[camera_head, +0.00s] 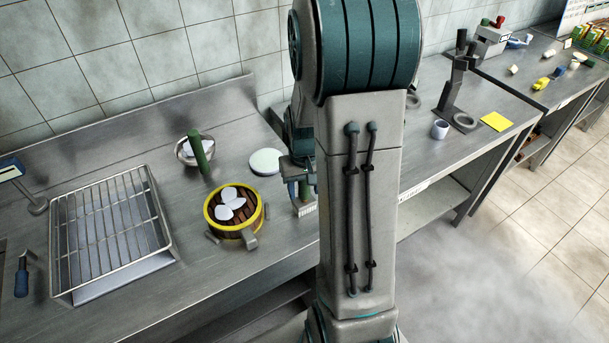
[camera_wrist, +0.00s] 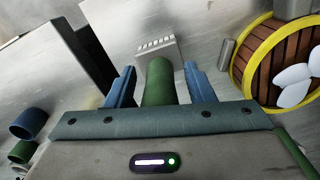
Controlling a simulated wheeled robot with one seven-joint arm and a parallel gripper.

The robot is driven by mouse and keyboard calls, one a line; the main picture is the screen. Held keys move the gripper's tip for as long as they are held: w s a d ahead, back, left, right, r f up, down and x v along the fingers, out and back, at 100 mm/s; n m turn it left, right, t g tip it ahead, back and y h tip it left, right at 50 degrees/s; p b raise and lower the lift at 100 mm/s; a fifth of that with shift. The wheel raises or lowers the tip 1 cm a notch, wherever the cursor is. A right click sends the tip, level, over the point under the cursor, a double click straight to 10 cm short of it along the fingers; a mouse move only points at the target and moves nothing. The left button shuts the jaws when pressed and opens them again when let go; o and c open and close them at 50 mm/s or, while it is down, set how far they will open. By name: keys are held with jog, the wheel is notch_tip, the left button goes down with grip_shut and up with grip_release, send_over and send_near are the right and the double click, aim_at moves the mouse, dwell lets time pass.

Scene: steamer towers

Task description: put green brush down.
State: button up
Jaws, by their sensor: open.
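The green brush (camera_wrist: 158,82) has a round green handle and a pale block head with white bristles. In the wrist view its handle stands between the two blue fingers of my gripper (camera_wrist: 160,86), with a gap visible on each side. My gripper is open around the handle. In the head view the brush (camera_head: 306,209) is at the counter's front edge, just left of my arm. My gripper (camera_head: 303,188) is at its upper part there. My arm hides part of this spot.
A yellow-rimmed steamer (camera_head: 210,222) with white pieces stands left of the brush; it also shows in the wrist view (camera_wrist: 240,62). Behind are a bowl (camera_head: 184,155) with a green-handled thing and a pale round dish (camera_head: 266,161). A wire rack (camera_head: 157,250) stands further left.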

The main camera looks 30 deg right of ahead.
notch_tip(320, 180, up, 11)
jog(key=shift+f+b, duration=0.1)
jog(key=shift+b, duration=0.25)
jog(key=shift+a+r, duration=0.1)
jog(key=shift+r, duration=0.6)
jog(key=s+a+r+n+t, duration=0.2)
jog(key=s+a+r+t, duration=0.1)
jog(key=s+a, duration=0.8)
jog(key=shift+s+a+r+n, duration=0.15)
jog(key=shift+s+a+n, duration=0.2)
jog(key=shift+s, duration=0.45)
